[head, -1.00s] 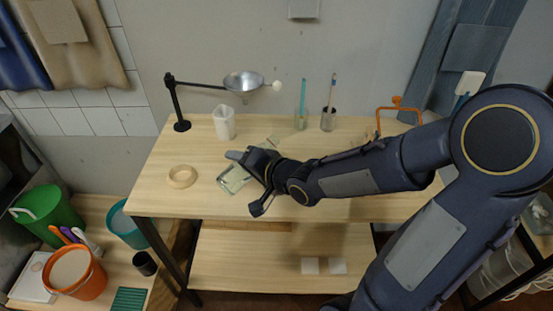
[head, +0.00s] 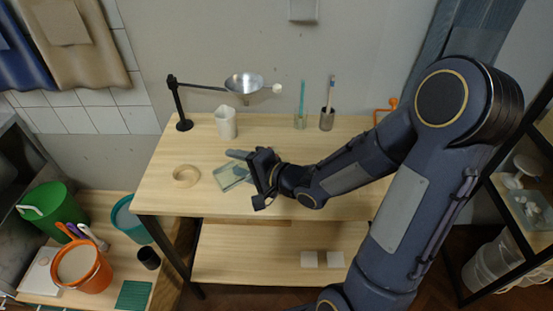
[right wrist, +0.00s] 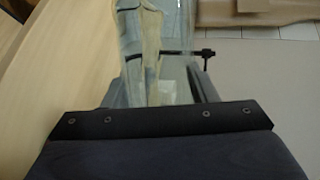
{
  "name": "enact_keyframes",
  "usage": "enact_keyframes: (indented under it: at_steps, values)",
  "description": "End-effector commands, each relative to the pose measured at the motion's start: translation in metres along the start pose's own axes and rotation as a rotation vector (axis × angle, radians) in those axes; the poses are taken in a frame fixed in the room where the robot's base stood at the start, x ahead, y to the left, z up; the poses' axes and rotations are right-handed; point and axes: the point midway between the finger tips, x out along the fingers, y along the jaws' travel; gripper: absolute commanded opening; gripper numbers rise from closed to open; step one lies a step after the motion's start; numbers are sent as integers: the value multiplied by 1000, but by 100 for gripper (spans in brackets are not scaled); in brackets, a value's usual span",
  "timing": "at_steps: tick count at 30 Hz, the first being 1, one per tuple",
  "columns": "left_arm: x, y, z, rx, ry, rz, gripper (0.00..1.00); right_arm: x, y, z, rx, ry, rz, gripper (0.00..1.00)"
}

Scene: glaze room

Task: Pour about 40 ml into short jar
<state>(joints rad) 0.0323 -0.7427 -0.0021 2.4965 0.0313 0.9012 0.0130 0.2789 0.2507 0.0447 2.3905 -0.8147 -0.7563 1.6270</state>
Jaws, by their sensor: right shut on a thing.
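My right gripper (head: 247,162) is over the middle of the worktable and is shut on a clear glass vessel (head: 230,178). The vessel sticks out to the lower left of the fingers and looks tilted. In the right wrist view the vessel (right wrist: 158,45) stands between the two fingers, see-through, with a pale tint; I cannot tell its contents or whether it is the short jar. A white jug (head: 225,122) stands upright at the back left of the table, apart from the gripper. My left gripper is out of view.
A glass (head: 300,121) and a dark cup (head: 327,121) with brushes stand behind. The front left is clear.

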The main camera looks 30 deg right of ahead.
Motion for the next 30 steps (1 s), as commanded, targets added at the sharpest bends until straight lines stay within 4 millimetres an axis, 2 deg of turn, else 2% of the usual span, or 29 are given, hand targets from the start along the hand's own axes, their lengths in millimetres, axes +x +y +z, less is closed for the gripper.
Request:
enact_keyframes:
  at_steps: [19, 30]
  values:
    - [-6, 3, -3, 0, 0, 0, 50, -1, -3, 0, 78, -22, -34, 24]
    - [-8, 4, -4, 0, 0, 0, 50, 1, -5, 9, 103, -31, -44, 24]
